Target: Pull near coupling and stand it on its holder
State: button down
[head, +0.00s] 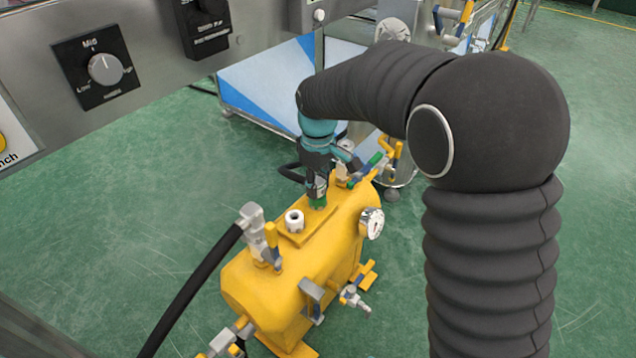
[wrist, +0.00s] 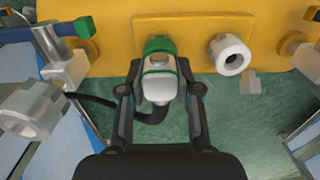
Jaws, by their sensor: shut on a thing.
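My gripper (head: 318,188) points down over the top of the yellow tank. In the wrist view its two dark fingers (wrist: 160,85) are shut on a grey coupling with a green collar (wrist: 159,48), one finger on each side. A green part of the coupling (head: 317,203) shows below the fingers in the head view, at or just above the tank's mounting plate. I cannot tell whether it touches the plate. A pale hollow fitting (head: 294,220) stands upright on the same plate beside it, empty. It also shows in the wrist view (wrist: 230,55).
The yellow tank (head: 260,285) carries a gauge (head: 372,222), valves and a thick black hose (head: 190,290) at its near left. A yellow-handled valve (head: 391,150) stands close behind my gripper. A control panel (head: 140,75) overhangs at upper left. Green floor lies open at left.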

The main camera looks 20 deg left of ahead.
jog(key=shift+f, duration=0.1)
jog(key=c, duration=0.7)
grip_release()
notch_tip(320, 180, up, 12)
jog(key=shift+r, duration=0.1)
